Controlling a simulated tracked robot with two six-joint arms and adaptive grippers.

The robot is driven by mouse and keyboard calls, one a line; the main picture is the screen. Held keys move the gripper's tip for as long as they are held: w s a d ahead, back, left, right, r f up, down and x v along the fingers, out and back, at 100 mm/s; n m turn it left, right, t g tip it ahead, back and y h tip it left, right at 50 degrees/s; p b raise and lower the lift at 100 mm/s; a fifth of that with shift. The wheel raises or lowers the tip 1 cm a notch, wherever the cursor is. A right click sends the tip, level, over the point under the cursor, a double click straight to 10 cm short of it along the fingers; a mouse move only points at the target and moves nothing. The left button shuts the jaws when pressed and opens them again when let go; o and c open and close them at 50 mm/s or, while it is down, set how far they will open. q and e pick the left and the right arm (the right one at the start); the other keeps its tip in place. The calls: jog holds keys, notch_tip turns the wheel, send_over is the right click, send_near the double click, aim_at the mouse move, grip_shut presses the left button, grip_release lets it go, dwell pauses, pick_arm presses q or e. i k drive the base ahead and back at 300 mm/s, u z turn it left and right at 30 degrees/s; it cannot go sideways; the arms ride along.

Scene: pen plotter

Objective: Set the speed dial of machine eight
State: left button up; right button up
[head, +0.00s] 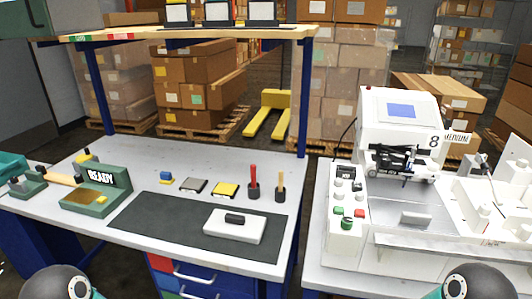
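Machine eight (400,118) is a white plotter on the right with a black "8" on its upper housing. A tag reading "MEDIUM" (457,138) sticks out at its right. Only dark rounded parts of my arms show at the bottom corners; neither gripper is in view.
A workbench (150,150) on the left holds a dark mat (150,212), a white block (235,226), a green "READY" box (97,190) and small tools. A shelf spans above it. A narrow gap separates the bench from the machine's table. Stacked cartons stand behind.

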aim_at(359, 197)
jog(key=z, duration=1.5)
jog(key=i, duration=0.1)
jog(key=u, duration=2.85)
jog(key=k, duration=1.55)
jog(key=z, duration=0.85)
jog(key=i, duration=1)
jog(key=u, duration=0.1)
